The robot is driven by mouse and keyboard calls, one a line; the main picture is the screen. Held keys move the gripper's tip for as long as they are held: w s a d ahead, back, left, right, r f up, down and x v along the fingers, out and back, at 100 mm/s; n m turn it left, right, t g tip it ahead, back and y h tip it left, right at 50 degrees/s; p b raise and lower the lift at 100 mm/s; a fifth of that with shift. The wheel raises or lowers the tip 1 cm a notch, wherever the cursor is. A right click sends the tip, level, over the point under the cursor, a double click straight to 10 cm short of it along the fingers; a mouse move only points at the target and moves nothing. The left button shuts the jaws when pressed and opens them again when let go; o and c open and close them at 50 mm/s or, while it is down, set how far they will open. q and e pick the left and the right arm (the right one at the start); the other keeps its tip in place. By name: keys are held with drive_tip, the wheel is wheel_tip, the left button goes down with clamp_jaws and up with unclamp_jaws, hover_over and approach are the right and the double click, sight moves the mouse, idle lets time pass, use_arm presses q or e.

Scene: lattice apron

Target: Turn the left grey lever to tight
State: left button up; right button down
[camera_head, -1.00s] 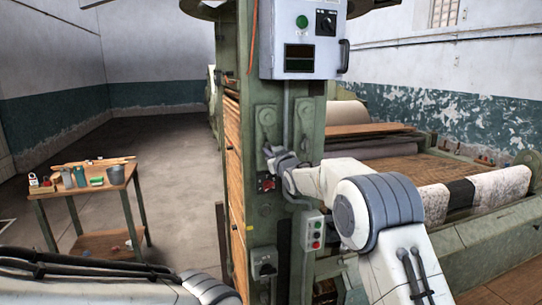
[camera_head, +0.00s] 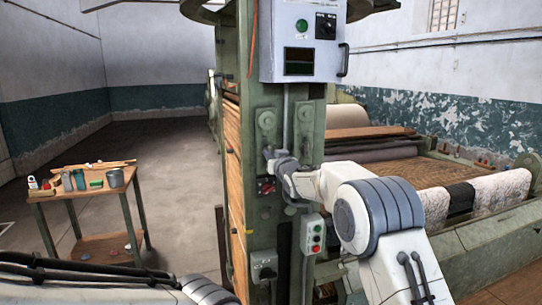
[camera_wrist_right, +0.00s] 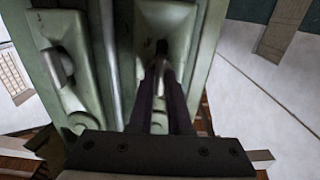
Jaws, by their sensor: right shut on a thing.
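Two green plates sit side by side on the machine's green post. The left plate (camera_head: 266,120) has its grey lever low down, mostly hidden by my right gripper (camera_head: 272,158). In the right wrist view, which looks upside down, my right gripper (camera_wrist_right: 162,78) has its two dark fingers closed around the left grey lever (camera_wrist_right: 160,66). The other grey lever (camera_wrist_right: 60,66) is apart from the fingers on the neighbouring plate. Any tight marking is too small to read. My left arm crosses the lower left of the head view, with its gripper out of frame.
A grey control box (camera_head: 302,45) is above the plates. A small button box (camera_head: 313,234) and a switch box (camera_head: 264,265) are below. Rollers and woven material (camera_head: 395,172) lie to the right. A wooden table (camera_head: 85,190) with tools stands at left, with bare floor between.

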drive_tip(key=c, duration=0.9)
unclamp_jaws()
drive_tip(key=shift+r, duration=0.25)
drive_tip(key=shift+o, duration=0.2)
drive_tip(key=shift+f, duration=0.1)
drive_tip(key=shift+a+f, duration=0.1)
drive_tip(key=b+v, duration=0.5)
drive_tip(key=v, duration=0.5)
drive_tip(key=shift+s, duration=0.2)
